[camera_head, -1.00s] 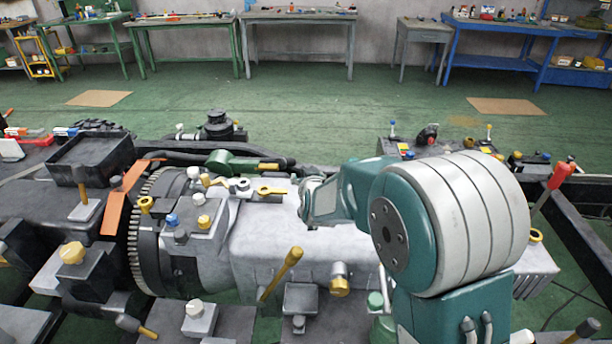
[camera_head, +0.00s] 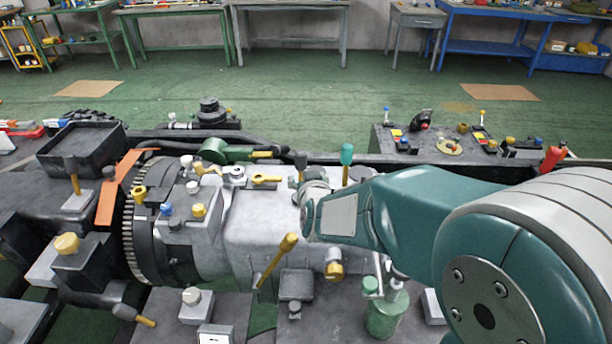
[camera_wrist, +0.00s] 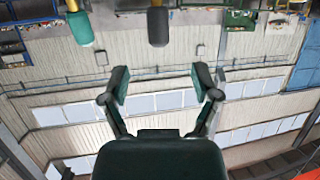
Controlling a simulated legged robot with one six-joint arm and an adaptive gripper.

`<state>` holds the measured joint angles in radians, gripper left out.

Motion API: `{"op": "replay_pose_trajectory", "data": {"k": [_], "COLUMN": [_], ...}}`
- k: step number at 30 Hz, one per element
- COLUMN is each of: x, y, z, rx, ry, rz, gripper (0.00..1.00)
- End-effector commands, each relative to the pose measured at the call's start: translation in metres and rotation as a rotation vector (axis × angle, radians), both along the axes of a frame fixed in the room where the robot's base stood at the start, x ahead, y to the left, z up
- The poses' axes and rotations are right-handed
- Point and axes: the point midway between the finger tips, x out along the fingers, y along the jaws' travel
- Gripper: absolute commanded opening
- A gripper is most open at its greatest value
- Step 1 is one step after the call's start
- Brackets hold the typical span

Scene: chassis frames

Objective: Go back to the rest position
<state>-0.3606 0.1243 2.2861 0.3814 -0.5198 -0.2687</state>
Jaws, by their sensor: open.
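My gripper shows in the wrist view (camera_wrist: 161,88) with its two fingers spread apart and nothing between them. Behind the fingers are a pale corrugated wall and rows of windows, which appear upside down. In the head view my green arm reaches in from the right over the grey gearbox housing (camera_head: 262,225). The gripper itself is hidden there behind the arm's end. A teal-tipped handle (camera_head: 347,155) and a dark-tipped handle (camera_head: 301,162) stand just behind the arm's end. In the wrist view a teal handle (camera_wrist: 81,28) and a dark handle (camera_wrist: 158,27) hang at the top, apart from the fingers.
The toothed ring (camera_head: 133,235) and an orange strip (camera_head: 113,190) lie to the left. A yellow-knobbed lever (camera_head: 278,258) and a green bottle-like part (camera_head: 386,312) stand close below the arm. A control panel (camera_head: 440,142) sits behind it. Open green floor (camera_head: 290,90) lies beyond.

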Motion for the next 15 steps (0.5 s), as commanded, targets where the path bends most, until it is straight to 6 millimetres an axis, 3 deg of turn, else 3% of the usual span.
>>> {"op": "replay_pose_trajectory", "data": {"k": [8, 11, 15], "x": [-0.005, -0.021, -0.057], "y": [-0.006, -0.019, -0.044], "z": [0.007, 0.020, 0.036], "rx": [0.007, 0.016, 0.021], "ry": [0.020, 0.079, 0.195], "rz": [0.004, 0.015, 0.026], "gripper": [0.79, 0.79, 0.79]}}
